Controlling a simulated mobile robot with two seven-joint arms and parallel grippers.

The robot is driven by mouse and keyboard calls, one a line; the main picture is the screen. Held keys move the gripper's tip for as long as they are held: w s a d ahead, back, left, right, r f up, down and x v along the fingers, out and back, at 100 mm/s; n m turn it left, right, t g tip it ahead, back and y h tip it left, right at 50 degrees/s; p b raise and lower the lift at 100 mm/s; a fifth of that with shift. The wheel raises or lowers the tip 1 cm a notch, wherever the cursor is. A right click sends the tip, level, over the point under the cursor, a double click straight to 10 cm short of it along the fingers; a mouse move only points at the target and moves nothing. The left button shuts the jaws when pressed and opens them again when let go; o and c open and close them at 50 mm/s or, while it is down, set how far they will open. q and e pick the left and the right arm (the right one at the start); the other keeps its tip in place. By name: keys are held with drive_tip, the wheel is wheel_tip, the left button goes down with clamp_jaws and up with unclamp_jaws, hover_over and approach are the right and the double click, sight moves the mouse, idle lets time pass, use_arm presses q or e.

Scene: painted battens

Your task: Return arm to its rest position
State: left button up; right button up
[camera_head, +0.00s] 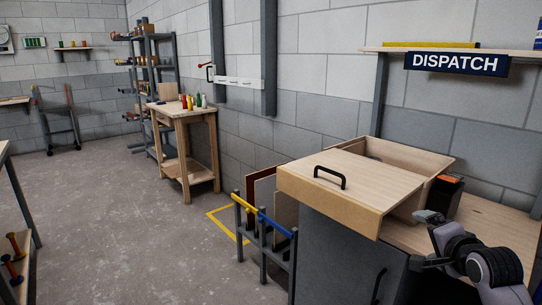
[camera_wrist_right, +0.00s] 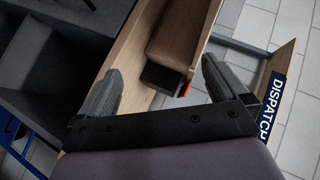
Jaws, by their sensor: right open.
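My right arm (camera_head: 485,265) comes in at the lower right of the head view. Its gripper (camera_head: 432,217) is beside the dark block with an orange edge and the wooden box on the bench. In the wrist view the two grey fingers of the right gripper (camera_wrist_right: 162,66) are spread wide with nothing held between them. Beyond them are the wooden box wall (camera_wrist_right: 185,35) and the dark block (camera_wrist_right: 163,78). My left gripper is not in view.
A wooden lid or panel with a black handle (camera_head: 330,178) lies at the wooden box (camera_head: 405,160), above a dark cabinet (camera_head: 335,250). A rack with yellow (camera_head: 244,203) and blue (camera_head: 276,223) bars stands left of it. A DISPATCH shelf (camera_head: 465,52) hangs above. Floor at left is open.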

drive_tip(key=s+a+f+n+g+y+p, duration=0.1)
drive_tip(key=s+a+f+n, duration=0.5)
drive_tip(key=s+f, duration=0.45)
drive_tip(key=s+a+f+n+g+y+p, duration=0.1)
drive_tip(key=s+a+f+n, duration=0.5)
drive_tip(key=s+f, duration=0.45)
drive_tip(key=s+a+f+n+y, duration=0.1)
drive_tip(key=s+a+f+n, duration=0.3)
drive_tip(key=s, duration=0.5)
drive_tip(key=shift+f+n+g, duration=0.3)
drive_tip(key=shift+n+g, duration=0.1)
drive_tip(key=shift+n, duration=0.1)
